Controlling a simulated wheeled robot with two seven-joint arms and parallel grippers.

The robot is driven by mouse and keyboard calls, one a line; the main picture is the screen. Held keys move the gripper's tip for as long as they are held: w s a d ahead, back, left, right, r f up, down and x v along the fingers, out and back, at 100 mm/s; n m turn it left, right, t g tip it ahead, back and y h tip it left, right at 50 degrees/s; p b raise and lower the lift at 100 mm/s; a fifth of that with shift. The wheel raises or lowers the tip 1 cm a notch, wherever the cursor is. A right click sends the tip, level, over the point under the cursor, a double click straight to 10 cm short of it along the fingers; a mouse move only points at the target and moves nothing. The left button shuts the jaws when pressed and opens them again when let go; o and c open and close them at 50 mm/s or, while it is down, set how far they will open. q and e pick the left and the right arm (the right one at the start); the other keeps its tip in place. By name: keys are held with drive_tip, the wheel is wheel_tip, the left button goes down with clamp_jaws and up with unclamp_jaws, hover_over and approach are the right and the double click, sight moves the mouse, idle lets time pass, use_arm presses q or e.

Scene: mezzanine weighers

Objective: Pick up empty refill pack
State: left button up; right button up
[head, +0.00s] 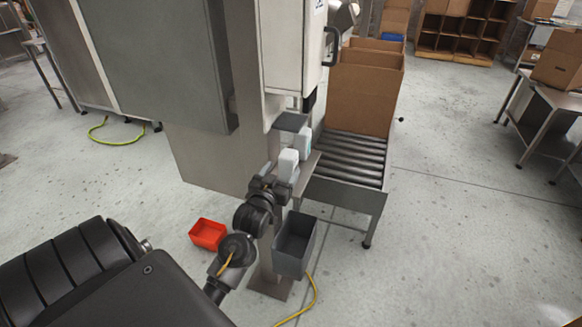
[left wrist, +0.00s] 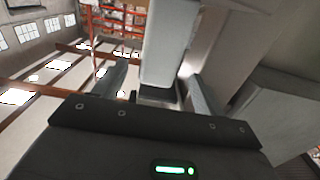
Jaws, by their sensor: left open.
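Two pale packs stand side by side at the small ledge of the machine in the head view, a nearer one (head: 288,165) and a farther one (head: 304,145). I cannot tell which is empty. My left gripper (head: 275,186) is at the nearer pack, with its jaws open. In the left wrist view a pale upright pack (left wrist: 165,45) shows between the two spread fingers of the gripper (left wrist: 158,88). Whether a finger touches it I cannot tell. The arm and gripper hide part of the nearer pack's lower end. My right gripper does not show.
A grey bin (head: 294,245) hangs by the machine's post, below the gripper. A red bin (head: 207,234) is at lower left. A roller conveyor (head: 350,160) carries cardboard boxes (head: 362,92). A grey box (head: 291,122) is behind the packs.

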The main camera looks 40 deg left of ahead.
sight(285, 166)
use_arm(q)
drive_tip(key=shift+w+a, duration=0.1)
drive_tip(key=shift+w, duration=0.4)
drive_tip(key=shift+w+a+r, duration=0.15)
drive_tip(key=shift+w+r, duration=0.05)
drive_tip(key=shift+w, duration=0.1)
drive_tip(key=p+x, duration=0.1)
drive_tip(key=x, duration=0.3)
drive_tip(key=shift+w+f+p, duration=0.15)
drive_tip(key=shift+w+p, duration=0.1)
drive_tip(key=shift+p, duration=0.15)
drive_tip(key=shift+s, duration=0.1)
drive_tip(key=c, duration=1.1)
drive_tip(key=shift+o, duration=0.2)
